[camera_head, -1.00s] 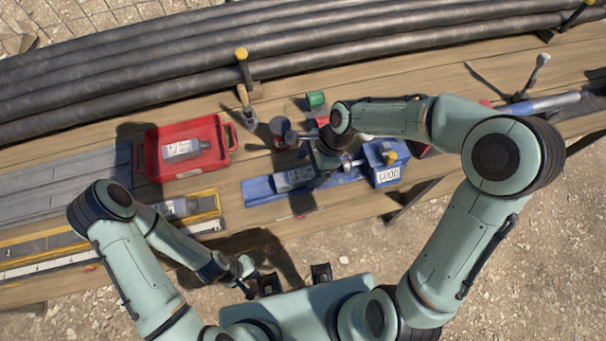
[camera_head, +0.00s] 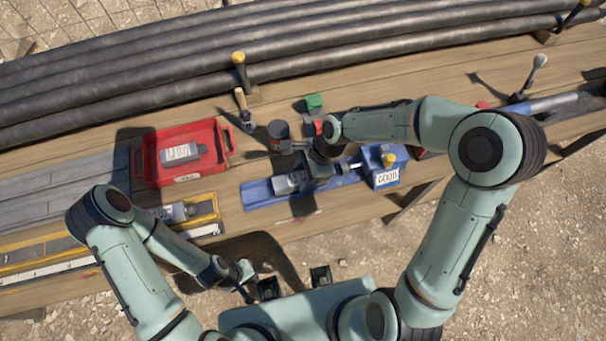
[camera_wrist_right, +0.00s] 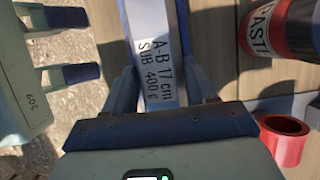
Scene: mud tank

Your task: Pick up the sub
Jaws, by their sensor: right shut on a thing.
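A grey sub (camera_head: 290,183) lies in a blue cradle (camera_head: 258,194) on the wooden bench. In the right wrist view the sub (camera_wrist_right: 158,60) carries the label "A-B 17 cm SUB 400 g". My right gripper (camera_wrist_right: 160,92) has its blue fingers on either side of it, shut on it. In the head view my right gripper (camera_head: 318,178) is at the sub's right part and hides some of it. I cannot tell whether the sub is clear of the cradle. My left gripper (camera_head: 248,284) hangs low near my base, away from the bench, and its jaws are unclear.
A red tray (camera_head: 222,150) holds another grey piece. A similar piece (camera_head: 178,212) lies on the yellow-edged rack. A blue block (camera_head: 385,165) marked "GOOD" stands at the cradle's right end. A dark can (camera_head: 278,130) and a green item (camera_head: 314,102) stand behind. Long pipes (camera_head: 160,75) line the back.

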